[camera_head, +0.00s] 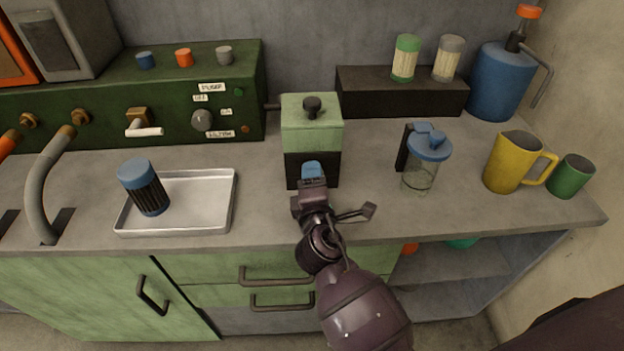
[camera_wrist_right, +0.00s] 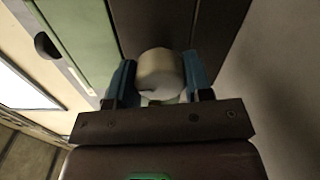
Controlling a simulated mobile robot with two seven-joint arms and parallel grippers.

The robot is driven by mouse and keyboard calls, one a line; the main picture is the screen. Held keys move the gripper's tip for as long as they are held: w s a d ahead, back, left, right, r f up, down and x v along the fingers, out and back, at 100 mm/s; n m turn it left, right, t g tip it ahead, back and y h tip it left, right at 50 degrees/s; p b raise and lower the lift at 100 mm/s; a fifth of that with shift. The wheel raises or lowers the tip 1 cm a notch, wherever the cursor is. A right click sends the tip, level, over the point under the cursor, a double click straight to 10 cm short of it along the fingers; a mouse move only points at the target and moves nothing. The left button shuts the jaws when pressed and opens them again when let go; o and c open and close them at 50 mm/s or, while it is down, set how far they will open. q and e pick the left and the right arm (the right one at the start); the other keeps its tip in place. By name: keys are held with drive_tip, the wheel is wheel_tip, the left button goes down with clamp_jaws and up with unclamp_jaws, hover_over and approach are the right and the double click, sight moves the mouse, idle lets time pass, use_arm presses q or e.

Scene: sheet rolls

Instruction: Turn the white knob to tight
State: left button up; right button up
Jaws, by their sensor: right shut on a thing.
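The white knob (camera_wrist_right: 160,74) is a short cream-coloured cylinder on the dark lower front of a box. My right gripper (camera_wrist_right: 158,82) is shut on it, with a blue-padded finger on each side. In the head view the gripper (camera_head: 312,172) is at the front of the green and black box (camera_head: 311,132), on the counter, and hides the knob there. I cannot read any tight mark or the knob's turn angle. My left gripper is not in view.
A metal tray (camera_head: 205,216) with a blue-capped dark cylinder (camera_head: 147,188) is on the left. A clear jug with a blue lid (camera_head: 425,165), a yellow jug (camera_head: 512,163) and a green cup (camera_head: 570,176) are on the right. Drawer handles (camera_head: 277,279) stick out below the counter edge.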

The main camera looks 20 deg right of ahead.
drive_tip(key=shift+m+b, duration=0.3)
drive_tip(key=shift+m, duration=0.5)
drive_tip(key=o, duration=0.9)
drive_tip(key=shift+s, duration=0.1)
